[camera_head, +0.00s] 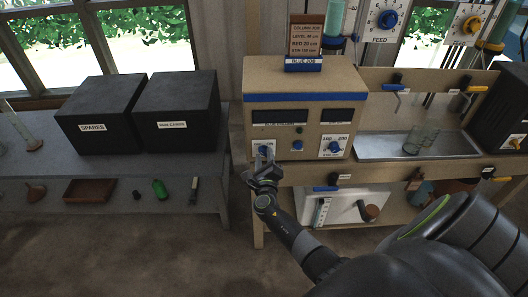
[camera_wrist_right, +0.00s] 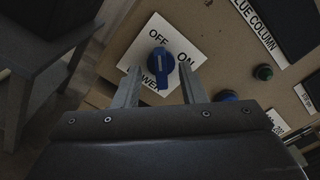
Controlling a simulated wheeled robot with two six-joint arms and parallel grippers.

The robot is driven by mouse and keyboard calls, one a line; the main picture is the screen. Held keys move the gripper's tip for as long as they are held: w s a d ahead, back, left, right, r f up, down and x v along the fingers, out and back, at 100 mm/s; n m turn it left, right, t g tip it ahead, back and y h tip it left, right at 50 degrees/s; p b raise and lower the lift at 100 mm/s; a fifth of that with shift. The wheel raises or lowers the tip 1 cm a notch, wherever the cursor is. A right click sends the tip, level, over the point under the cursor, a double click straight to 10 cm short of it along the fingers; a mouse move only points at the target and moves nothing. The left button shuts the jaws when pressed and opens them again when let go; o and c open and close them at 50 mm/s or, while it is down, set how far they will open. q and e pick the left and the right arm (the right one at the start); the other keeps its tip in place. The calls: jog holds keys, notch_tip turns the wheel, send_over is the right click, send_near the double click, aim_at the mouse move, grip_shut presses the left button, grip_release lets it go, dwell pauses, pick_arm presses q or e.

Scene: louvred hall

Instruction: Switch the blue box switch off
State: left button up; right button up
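The blue box (camera_head: 345,85) is a tan cabinet with a blue stripe and a "BLUE JOB" sign on top, standing on the bench. Its power switch (camera_wrist_right: 164,68) is a blue knob on a white plate marked OFF, ON and POWER. A pale mark shows on the knob; I cannot tell for sure which word it points to. My right gripper (camera_head: 264,156) is at the box's lower left front, partly hiding the switch. In the right wrist view, the right gripper (camera_wrist_right: 159,72) is open, one finger on each side of the knob with gaps visible. My left gripper is out of view.
A smaller blue knob (camera_head: 297,146) and a dial plate (camera_head: 334,147) sit right of the switch. Two black boxes (camera_head: 178,105) stand on the left table. A metal tray (camera_head: 380,147) with glassware is at the right. A shelf with items runs below.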

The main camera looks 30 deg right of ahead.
jog(key=p+v, duration=0.1)
jog(key=v, duration=0.4)
jog(key=shift+s+a, duration=0.2)
jog(key=shift+s, duration=0.1)
